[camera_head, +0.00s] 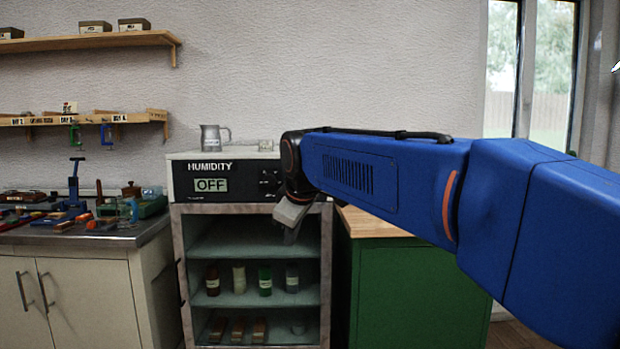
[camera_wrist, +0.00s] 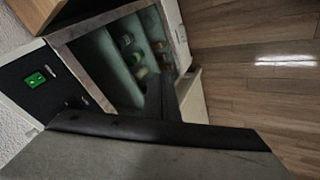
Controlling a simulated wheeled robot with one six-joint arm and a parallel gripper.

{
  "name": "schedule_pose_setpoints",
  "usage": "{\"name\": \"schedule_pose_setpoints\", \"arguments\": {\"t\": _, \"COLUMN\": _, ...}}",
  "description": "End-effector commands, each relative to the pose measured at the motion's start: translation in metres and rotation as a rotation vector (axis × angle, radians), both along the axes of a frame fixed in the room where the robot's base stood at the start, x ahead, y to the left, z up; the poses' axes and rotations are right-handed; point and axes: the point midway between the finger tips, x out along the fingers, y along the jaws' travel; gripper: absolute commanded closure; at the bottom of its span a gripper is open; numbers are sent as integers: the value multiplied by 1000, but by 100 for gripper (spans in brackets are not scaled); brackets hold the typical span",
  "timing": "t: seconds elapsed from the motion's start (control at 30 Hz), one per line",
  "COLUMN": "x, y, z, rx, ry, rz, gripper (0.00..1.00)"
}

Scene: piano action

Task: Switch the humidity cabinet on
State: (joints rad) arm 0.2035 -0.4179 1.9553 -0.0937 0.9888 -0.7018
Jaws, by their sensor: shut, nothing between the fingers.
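The humidity cabinet (camera_head: 323,255) stands in the middle of the head view, with its front compartment open to view. Its dark top panel (camera_head: 240,190) reads HUMIDITY, and the display (camera_head: 211,185) reads OFF. Small dark controls (camera_head: 268,181) sit at the panel's right, close to my arm. My gripper (camera_head: 290,222) is shut and empty, pointing down in front of the cabinet's upper right, below the panel. In the wrist view the panel (camera_wrist: 30,100) appears at the left with a small green square (camera_wrist: 38,78) on it. I cannot tell whether the gripper touches the cabinet.
A metal jug (camera_head: 211,138) stands on the cabinet top. Bottles (camera_head: 265,280) and wooden blocks fill the lower shelves. A tool-covered bench (camera_head: 100,238) is at the left and a green cabinet (camera_head: 405,290) at the right. My blue arm hides part of the right side.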

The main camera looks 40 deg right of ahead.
Motion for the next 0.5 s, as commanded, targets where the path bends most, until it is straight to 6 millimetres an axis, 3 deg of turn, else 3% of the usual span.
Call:
{"name": "schedule_pose_setpoints", "arguments": {"t": 0.2, "x": 56, "y": -50, "z": 59, "rx": -156, "ry": -5, "rz": 97, "gripper": 100}}
{"name": "schedule_pose_setpoints", "arguments": {"t": 0.5, "x": 116, "y": -123, "z": 127, "rx": -370, "ry": 16, "rz": 216, "gripper": 100}}
